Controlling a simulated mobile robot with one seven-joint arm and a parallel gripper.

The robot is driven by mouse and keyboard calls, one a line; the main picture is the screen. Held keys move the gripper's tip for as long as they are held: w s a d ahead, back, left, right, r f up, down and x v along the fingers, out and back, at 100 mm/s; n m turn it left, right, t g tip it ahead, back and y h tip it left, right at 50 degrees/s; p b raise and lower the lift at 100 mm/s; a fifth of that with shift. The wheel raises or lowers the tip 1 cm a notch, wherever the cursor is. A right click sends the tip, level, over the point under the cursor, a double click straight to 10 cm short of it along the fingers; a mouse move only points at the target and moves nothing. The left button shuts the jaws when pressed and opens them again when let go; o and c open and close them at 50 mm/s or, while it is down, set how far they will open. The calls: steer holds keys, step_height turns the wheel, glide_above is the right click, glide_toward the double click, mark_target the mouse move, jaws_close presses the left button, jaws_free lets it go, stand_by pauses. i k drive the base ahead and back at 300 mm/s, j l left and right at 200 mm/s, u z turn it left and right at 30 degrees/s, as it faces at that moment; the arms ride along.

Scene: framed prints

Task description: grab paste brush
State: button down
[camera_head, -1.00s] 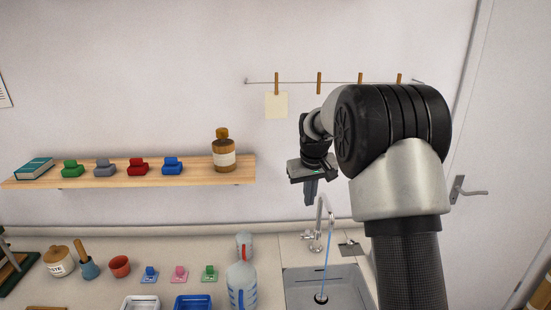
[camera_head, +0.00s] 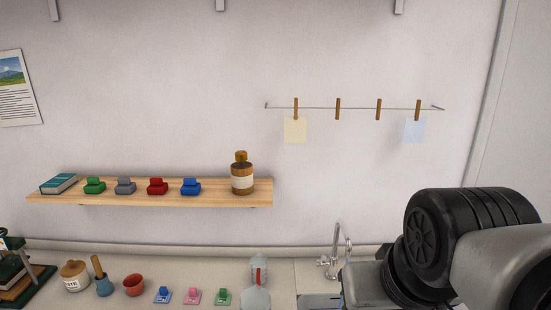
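A paste jar (camera_head: 75,276) with a tan lid and a label stands at the left of the counter. Right beside it, a brush with a wooden handle (camera_head: 97,266) stands upright in a small blue pot (camera_head: 104,286); its lower end is hidden in the pot. My arm fills the lower right of the view, far to the right of the brush. My gripper is not visible in this frame.
A wooden shelf (camera_head: 220,197) above the counter holds a teal book, several coloured blocks and a brown bottle (camera_head: 242,177). A red cup (camera_head: 134,285), small coloured stamps and a clear jug (camera_head: 256,296) stand right of the brush. A tap (camera_head: 336,255) rises beyond.

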mark_target(95, 260)
steer(key=k+l, duration=0.1)
steer(key=k+j+u, duration=0.15)
steer(key=j+u, duration=0.5)
steer(key=j, duration=0.3)
steer(key=k+j+u, duration=0.1)
steer(key=j+u, duration=0.25)
steer(key=j, duration=0.2)
steer(key=i+j+z, duration=0.35)
steer(key=j, duration=0.25)
steer(key=i+j+z, duration=0.15)
steer(key=i+j, duration=0.15)
steer(key=i+j+z, duration=0.15)
steer(key=j, duration=0.3)
steer(key=i+j+z, duration=0.2)
steer(key=j, duration=0.2)
steer(key=i+j+z, duration=0.15)
steer(key=j, duration=0.25)
steer(key=k+l, duration=0.05)
